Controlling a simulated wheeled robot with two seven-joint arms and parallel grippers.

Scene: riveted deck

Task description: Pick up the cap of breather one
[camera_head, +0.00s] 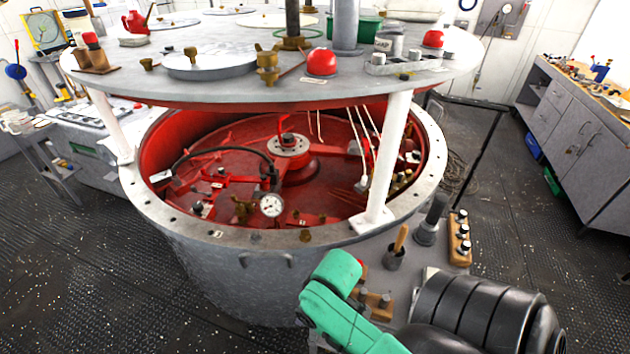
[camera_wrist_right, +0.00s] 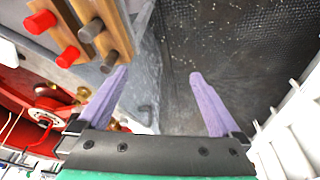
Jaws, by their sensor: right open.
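I cannot tell which fitting is breather one. Candidates are the red-domed caps on the upper deck: one near the front (camera_head: 320,62), one at the right (camera_head: 432,39), and one on a brown stand at the left (camera_head: 91,40). My right gripper shows in the right wrist view (camera_wrist_right: 159,74), its two purple fingers spread, with nothing between them. Wooden blocks with red (camera_wrist_right: 68,57) and grey (camera_wrist_right: 92,28) knobs lie to the upper left of its fingers. In the head view my green and black arm parts are at the lower right; no fingers show there. My left gripper is out of view.
A round grey upper deck (camera_head: 215,85) stands on white posts (camera_head: 394,150) above an open red-lined tank (camera_head: 220,165). A front shelf holds a wooden block (camera_head: 461,240) and a cup with a wooden handle (camera_head: 394,257). A workbench (camera_head: 575,130) stands at right.

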